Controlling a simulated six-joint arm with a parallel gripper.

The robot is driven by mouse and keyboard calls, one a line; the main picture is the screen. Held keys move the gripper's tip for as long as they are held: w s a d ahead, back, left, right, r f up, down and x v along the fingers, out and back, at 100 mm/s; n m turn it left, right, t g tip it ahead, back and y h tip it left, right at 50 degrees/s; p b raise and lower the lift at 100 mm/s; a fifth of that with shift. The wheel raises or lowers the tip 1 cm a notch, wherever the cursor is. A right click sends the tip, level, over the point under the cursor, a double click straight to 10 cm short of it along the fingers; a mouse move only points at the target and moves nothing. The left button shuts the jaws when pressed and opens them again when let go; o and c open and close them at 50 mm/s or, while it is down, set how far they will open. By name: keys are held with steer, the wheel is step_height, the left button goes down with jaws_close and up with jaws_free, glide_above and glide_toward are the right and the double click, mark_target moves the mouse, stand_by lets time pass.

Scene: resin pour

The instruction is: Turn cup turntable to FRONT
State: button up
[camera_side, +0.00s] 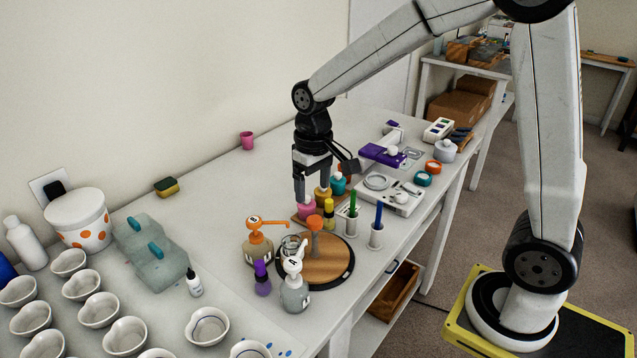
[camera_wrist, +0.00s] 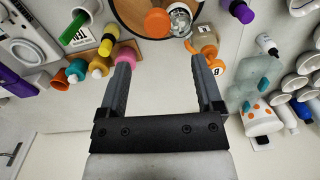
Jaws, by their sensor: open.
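The cup turntable is a round wooden disc (camera_side: 328,270) with a dark rim, on the white table. An orange knob (camera_side: 315,224) on a grey post stands on it, with a clear cup (camera_side: 291,246) towards its left edge. In the wrist view, the disc (camera_wrist: 128,12) is cut off at the top, with the orange knob (camera_wrist: 157,22) and the clear cup (camera_wrist: 180,18) on it. My gripper (camera_side: 313,188) is open and empty, pointing down behind and above the turntable, apart from the knob. The wrist view shows both fingers (camera_wrist: 160,62) spread.
An orange pump bottle (camera_side: 258,250), purple bottle (camera_side: 262,280) and grey-white pump bottle (camera_side: 294,292) crowd the disc's left and front. Pink (camera_side: 306,208) and yellow (camera_side: 329,212) bottles stand behind it. Green (camera_side: 352,205) and blue (camera_side: 378,218) upright tools stand right. White cups fill the front left.

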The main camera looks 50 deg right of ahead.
mark_target(315, 219)
steer(key=shift+s+d, duration=0.15)
steer(key=shift+s, duration=0.1)
steer(key=shift+f, duration=0.1)
steer(key=shift+f, duration=0.1)
steer(key=shift+f, duration=3.75)
jaws_close()
